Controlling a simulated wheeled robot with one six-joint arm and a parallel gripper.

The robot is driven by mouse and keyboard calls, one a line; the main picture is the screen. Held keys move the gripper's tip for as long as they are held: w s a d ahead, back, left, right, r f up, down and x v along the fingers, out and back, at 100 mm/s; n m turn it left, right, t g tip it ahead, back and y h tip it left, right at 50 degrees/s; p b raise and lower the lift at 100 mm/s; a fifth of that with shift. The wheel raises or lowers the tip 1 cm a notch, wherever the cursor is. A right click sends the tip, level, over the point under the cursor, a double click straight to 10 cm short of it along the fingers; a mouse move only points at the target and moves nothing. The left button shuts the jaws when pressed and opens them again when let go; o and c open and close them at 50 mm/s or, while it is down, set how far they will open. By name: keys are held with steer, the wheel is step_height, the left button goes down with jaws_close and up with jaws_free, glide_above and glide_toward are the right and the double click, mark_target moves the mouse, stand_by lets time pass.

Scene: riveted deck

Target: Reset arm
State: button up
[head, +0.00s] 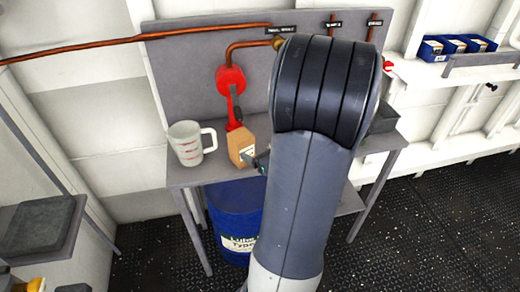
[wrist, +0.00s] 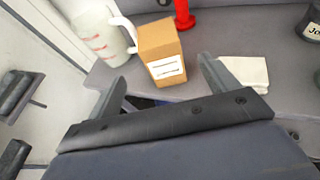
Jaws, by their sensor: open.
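My arm rises through the middle of the head view and hides part of the bench behind it. My gripper (wrist: 163,85) shows in the wrist view with its two fingers spread apart and nothing held between them. A brown cardboard box (wrist: 161,52) with a white label stands just beyond the fingertips. In the head view the box (head: 240,146) stands on the grey bench (head: 183,177), and only a fingertip of my gripper (head: 261,160) shows beside it. I cannot tell whether the finger touches the box.
A white measuring jug (head: 187,145) stands left of the box. A red valve lever (head: 232,90) hangs from copper piping behind it. A white cloth (wrist: 242,72) lies right of my gripper. A blue drum (head: 236,212) stands under the bench. Blue bins (head: 455,45) sit on a shelf at upper right.

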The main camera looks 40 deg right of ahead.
mark_target(241, 139)
steer(key=x, duration=1.2)
steer(key=shift+r, duration=0.6)
steer(key=shift+f, duration=0.15)
